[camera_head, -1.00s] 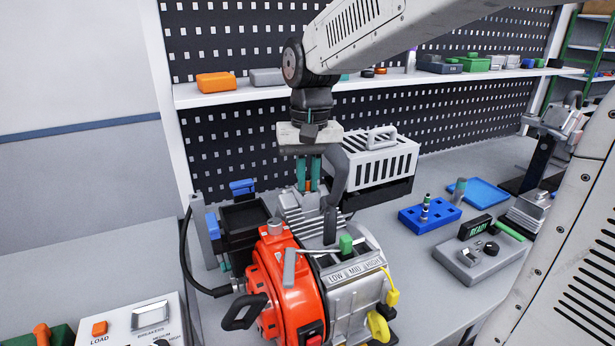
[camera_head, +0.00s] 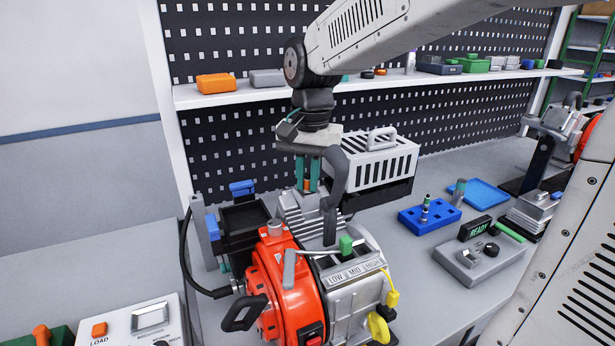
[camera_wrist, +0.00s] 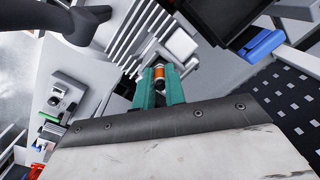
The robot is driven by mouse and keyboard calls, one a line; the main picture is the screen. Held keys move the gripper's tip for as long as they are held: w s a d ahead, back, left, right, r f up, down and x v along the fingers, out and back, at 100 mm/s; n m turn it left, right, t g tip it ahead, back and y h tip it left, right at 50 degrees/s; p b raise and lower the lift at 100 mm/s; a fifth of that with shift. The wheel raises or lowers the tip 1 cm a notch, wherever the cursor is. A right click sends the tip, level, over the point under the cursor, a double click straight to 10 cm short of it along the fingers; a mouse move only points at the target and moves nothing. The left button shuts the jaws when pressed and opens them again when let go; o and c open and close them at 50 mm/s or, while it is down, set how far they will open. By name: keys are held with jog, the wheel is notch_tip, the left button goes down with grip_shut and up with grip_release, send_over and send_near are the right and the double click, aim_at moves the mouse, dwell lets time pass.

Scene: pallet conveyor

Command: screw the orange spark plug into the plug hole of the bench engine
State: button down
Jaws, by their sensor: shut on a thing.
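The orange spark plug (camera_wrist: 158,74) shows between the teal fingers of my gripper (camera_wrist: 160,88) in the wrist view. In the head view my gripper (camera_head: 308,174) points straight down over the finned cylinder head of the bench engine (camera_head: 290,285). A sliver of the orange plug (camera_head: 307,184) shows between the fingers there. The fingers are shut on the plug. Its lower end is close to the top of the engine's fins (camera_head: 300,213). The plug hole is hidden, so I cannot tell how deep the plug sits.
A grey curved pipe (camera_head: 336,185) rises from the engine just right of my fingers. A white slotted cage (camera_head: 378,160) stands behind. A black open box (camera_head: 245,215) is on the left. A blue block (camera_head: 428,215) and a READY device (camera_head: 480,255) lie to the right.

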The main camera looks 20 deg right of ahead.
aim_at(309, 175)
jog(key=c, duration=1.5)
grip_release()
jog(key=shift+s+f, duration=0.3)
jog(key=shift+f, duration=0.3)
jog(key=shift+o, duration=0.7)
jog(key=r, duration=0.9)
jog(key=shift+w+d, duration=0.1)
jog(key=shift+w, duration=0.15)
jog(key=s+d+f+n+t, duration=0.25)
jog(key=s+d, duration=0.45)
jog(key=s, duration=0.5)
jog(key=s+a+f+n+g, duration=0.1)
jog(key=s+a+f+n, duration=0.3)
jog(key=s+f, duration=0.3)
jog(key=s+n, duration=0.1)
jog(key=s, duration=0.1)
jog(key=shift+s+f+h, duration=0.2)
jog(key=shift+s+h, duration=0.1)
jog(key=shift+s, duration=0.05)
